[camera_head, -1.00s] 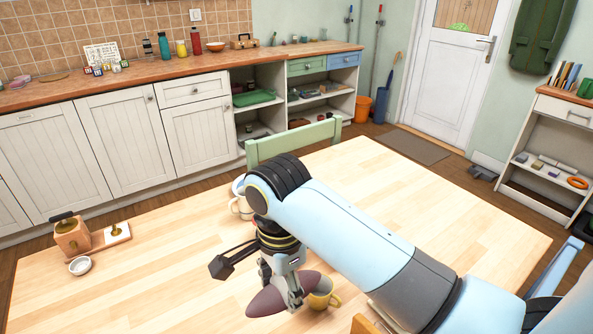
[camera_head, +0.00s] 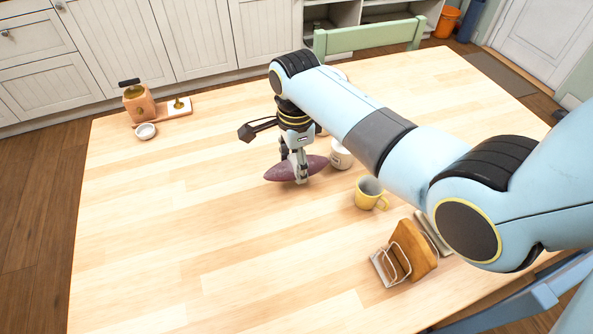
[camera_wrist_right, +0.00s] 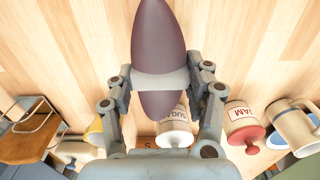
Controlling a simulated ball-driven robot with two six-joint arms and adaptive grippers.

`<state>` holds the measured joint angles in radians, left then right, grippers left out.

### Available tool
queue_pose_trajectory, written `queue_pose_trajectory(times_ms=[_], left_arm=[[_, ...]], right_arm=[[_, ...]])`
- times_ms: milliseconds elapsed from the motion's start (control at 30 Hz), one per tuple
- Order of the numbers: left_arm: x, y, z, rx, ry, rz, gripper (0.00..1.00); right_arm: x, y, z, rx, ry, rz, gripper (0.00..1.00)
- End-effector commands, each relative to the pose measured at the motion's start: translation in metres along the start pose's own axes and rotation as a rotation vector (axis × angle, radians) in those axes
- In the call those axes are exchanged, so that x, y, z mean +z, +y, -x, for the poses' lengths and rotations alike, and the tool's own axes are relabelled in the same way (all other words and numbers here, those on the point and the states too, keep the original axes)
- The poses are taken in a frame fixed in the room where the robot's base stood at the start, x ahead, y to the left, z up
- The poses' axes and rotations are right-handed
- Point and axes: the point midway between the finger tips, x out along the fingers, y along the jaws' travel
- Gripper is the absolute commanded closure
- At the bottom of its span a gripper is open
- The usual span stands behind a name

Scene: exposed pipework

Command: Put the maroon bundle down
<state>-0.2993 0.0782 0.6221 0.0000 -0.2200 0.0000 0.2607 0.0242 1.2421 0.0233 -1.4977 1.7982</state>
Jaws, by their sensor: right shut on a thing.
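The maroon bundle (camera_head: 279,173) is a spindle shape, pointed at both ends, lying roughly level. My right gripper (camera_head: 301,176) is shut around its middle, pointing down. In the right wrist view the bundle (camera_wrist_right: 158,38) has a pale band at its middle, between the two fingers of the gripper (camera_wrist_right: 164,82). It is at or just above the light wooden table (camera_head: 190,220); I cannot tell whether it touches. My left gripper does not show.
A white jar (camera_head: 341,157) stands close right of the bundle, and a yellow mug (camera_head: 369,194) further right. A wire rack (camera_head: 392,264) with a wooden board is at the front right. A small white bowl (camera_head: 146,131) is at the back left. The table's left and front are clear.

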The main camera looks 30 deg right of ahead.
Motion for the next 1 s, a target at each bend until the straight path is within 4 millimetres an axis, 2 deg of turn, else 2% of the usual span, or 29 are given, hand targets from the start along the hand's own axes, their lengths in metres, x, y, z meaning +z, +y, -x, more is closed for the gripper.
queue_pose_trajectory(times_ms=[100,200,567,600,700,767,1000], left_arm=[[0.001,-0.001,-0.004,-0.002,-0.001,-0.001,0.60],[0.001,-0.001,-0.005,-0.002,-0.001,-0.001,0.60],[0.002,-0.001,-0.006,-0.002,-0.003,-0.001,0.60],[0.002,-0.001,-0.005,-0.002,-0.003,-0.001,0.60],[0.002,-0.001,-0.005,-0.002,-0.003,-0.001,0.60],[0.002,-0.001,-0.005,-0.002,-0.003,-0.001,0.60],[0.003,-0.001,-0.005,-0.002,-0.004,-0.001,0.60]], right_arm=[[0.000,0.002,-0.021,0.004,0.001,0.000,0.80],[0.000,0.001,-0.029,0.002,0.000,0.000,0.80],[0.000,0.002,-0.033,0.001,0.000,0.000,0.80],[0.000,0.001,-0.032,0.001,0.000,0.000,0.43],[0.000,0.001,-0.032,0.001,0.000,0.000,0.30],[0.000,0.002,-0.032,0.001,0.000,0.000,0.25],[0.000,0.002,-0.031,0.001,0.000,0.000,0.25]])
